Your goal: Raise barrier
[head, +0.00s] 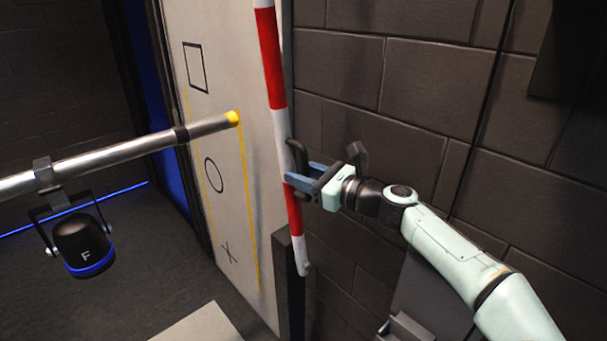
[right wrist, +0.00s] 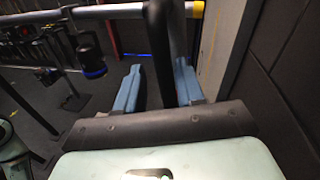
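The barrier is a red and white striped pole (head: 273,85) that stands nearly upright, slightly tilted, in the middle of the head view. A dark handle (head: 298,155) is on its lower part. My right gripper (head: 296,174) is at this handle, with its blue fingers apart. In the right wrist view a dark bar (right wrist: 160,45), which looks like the handle, passes between the fingers of the right gripper (right wrist: 158,70). A gap seems to show beside the bar; firm contact cannot be made out. My left gripper is not in view.
A metal rail with a yellow tip (head: 150,145) reaches in from the left, with a black lamp-like device marked F (head: 83,245) hanging from it. A pale panel (head: 215,130) with a square, circle and cross stands behind. A dark block wall (head: 430,85) is at the right.

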